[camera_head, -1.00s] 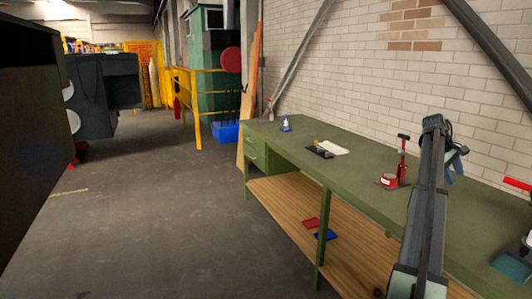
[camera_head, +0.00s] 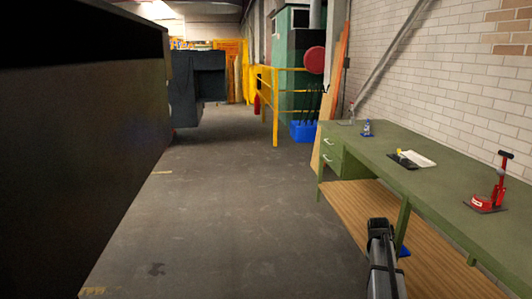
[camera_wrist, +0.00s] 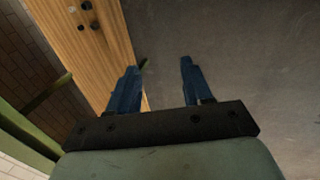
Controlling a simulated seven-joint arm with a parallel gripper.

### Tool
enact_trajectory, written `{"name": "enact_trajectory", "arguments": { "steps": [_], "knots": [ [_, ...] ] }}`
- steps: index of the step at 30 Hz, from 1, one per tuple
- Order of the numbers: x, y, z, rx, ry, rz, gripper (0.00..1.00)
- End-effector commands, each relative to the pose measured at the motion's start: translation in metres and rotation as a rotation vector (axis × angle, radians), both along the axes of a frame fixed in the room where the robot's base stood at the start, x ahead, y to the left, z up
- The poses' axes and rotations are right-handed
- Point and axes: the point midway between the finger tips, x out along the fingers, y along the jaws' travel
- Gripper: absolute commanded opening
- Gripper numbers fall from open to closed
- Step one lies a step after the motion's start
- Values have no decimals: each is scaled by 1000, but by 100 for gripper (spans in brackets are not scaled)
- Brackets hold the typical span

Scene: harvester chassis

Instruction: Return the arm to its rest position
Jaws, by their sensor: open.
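My gripper (camera_wrist: 160,68) shows in the wrist view with its two blue fingers apart and nothing between them. Past the fingers lie the bench's wooden lower shelf on the left and the grey floor (camera_wrist: 235,60) on the right. In the head view my arm (camera_head: 384,265) shows at the bottom, right of centre, in front of the green workbench (camera_head: 440,170). It overlaps the lower shelf (camera_head: 350,205) in the picture.
On the bench stand a red jack (camera_head: 499,185), a dark item with a pale sheet (camera_head: 415,159) and a small blue bottle (camera_head: 367,128). A large dark block (camera_head: 75,150) fills the left. The floor (camera_head: 230,220) between is clear. Yellow railing (camera_head: 275,110) stands farther back.

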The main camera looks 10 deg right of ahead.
Motion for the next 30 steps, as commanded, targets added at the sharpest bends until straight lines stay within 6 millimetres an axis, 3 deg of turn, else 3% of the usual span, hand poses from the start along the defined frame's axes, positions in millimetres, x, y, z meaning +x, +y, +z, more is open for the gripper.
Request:
{"name": "enact_trajectory", "arguments": {
  "steps": [1, 6, 12, 15, 21, 27, 30],
  "knots": [
    [-7, 33, -17, 18, -3, 8, 50],
    [-22, 125, -63, 81, -21, 9, 50],
    [-57, 226, -109, 155, -26, 0, 50],
    [-77, 266, -126, 187, -23, -9, 50],
    [-112, 320, -148, 231, -14, -26, 50],
    [-145, 361, -163, 265, -1, -42, 50],
    [-152, 359, -177, 264, 25, -51, 50]
  ]
}}
